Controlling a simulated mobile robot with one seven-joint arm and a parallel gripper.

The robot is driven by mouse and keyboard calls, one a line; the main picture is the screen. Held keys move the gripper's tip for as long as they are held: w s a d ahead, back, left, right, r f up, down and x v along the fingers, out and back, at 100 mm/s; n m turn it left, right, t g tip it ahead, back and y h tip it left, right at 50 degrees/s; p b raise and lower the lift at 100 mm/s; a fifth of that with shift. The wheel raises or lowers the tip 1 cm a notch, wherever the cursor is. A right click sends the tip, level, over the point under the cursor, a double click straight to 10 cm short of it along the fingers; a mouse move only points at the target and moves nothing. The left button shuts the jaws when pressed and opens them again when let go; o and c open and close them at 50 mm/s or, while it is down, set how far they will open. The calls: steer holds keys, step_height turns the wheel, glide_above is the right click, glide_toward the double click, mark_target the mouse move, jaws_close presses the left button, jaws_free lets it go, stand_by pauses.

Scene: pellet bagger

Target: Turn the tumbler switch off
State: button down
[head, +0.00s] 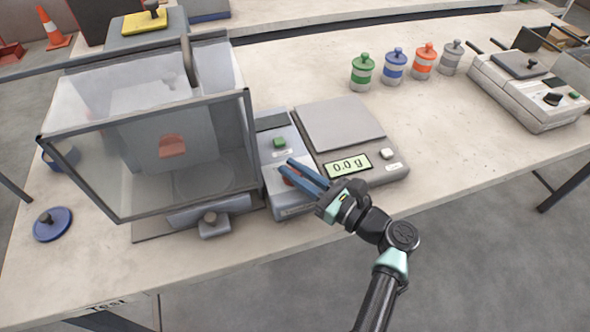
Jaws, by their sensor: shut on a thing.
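A narrow grey control box (273,189) stands between the clear-windowed cabinet and the scale. It has a green button (280,142) near its top. Which way the switch is tipped cannot be made out.
The scale (340,124) right of the box reads 0.0 g. The cabinet (150,205) with its tilted clear front stands close on the left. Several lidded jars, such as the green one (362,72), stand behind. The bench (455,135) is clear right of the scale.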

steer(key=c, duration=0.9)
jaws_free()
steer(key=v, duration=1.3)
